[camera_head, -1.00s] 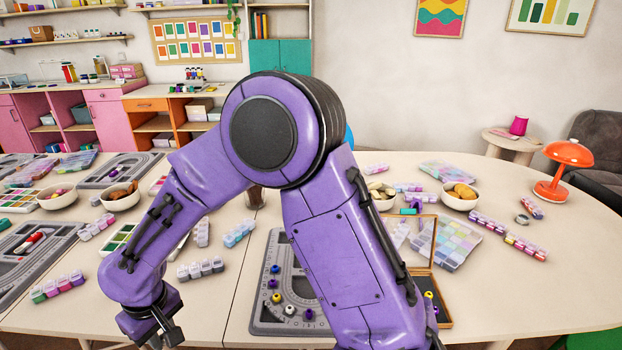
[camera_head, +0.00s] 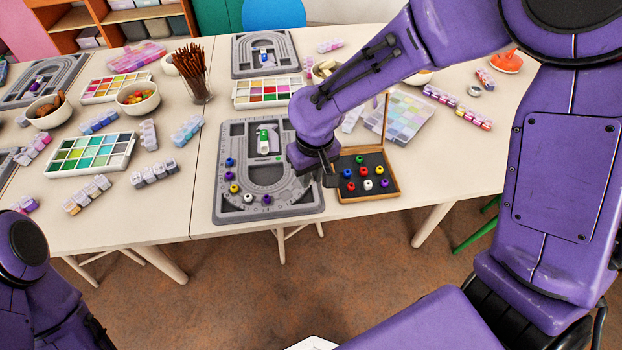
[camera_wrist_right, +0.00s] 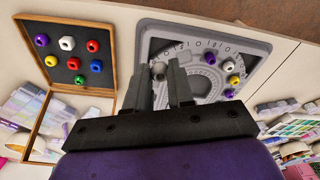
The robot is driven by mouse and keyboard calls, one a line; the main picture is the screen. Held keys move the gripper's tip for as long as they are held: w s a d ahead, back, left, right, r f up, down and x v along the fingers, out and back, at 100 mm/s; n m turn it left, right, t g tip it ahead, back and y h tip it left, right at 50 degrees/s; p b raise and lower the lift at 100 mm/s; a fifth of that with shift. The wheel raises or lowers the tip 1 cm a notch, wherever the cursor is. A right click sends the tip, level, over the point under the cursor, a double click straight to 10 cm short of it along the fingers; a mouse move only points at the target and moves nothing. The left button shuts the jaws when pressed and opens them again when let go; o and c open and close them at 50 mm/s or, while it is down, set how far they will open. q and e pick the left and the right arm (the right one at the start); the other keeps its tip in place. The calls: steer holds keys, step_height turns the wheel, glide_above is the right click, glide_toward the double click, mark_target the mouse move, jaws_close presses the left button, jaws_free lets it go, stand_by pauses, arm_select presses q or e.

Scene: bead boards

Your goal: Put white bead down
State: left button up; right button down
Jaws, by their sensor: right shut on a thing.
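My right gripper (camera_head: 322,176) points down over the right edge of the near grey bead board (camera_head: 222,212). In the wrist view, its fingers (camera_wrist_right: 158,88) are shut on a white bead (camera_wrist_right: 158,70), held at the fingertips near the board's edge. In the head view the held bead is hidden by the gripper. A row of beads lies along the board's curved groove: blue (camera_head: 229,161), purple (camera_head: 228,176), yellow (camera_head: 234,188), white (camera_head: 248,197) and another purple (camera_head: 266,199). My left arm shows at the lower left; its gripper is out of view.
An open wooden case (camera_head: 372,197) with several beads, including a white one (camera_head: 368,184), stands right of the board. A green-and-white item (camera_head: 263,141) sits on the board.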

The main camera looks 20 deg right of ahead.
steer(key=s+r+p, duration=0.2)
steer(key=s+r, duration=0.2)
steer(key=s, duration=0.2)
steer(key=n+b, duration=0.1)
steer(key=b, duration=0.1)
glide_above(286, 195)
steer(key=s, duration=0.1)
step_height(286, 195, down, 10)
steer(key=shift+r, duration=0.15)
steer(key=f, duration=0.3)
steer(key=shift+w+f, duration=0.25)
arm_select(q)
steer(key=shift+s+a+r, duration=0.1)
steer(key=shift+r, duration=0.8)
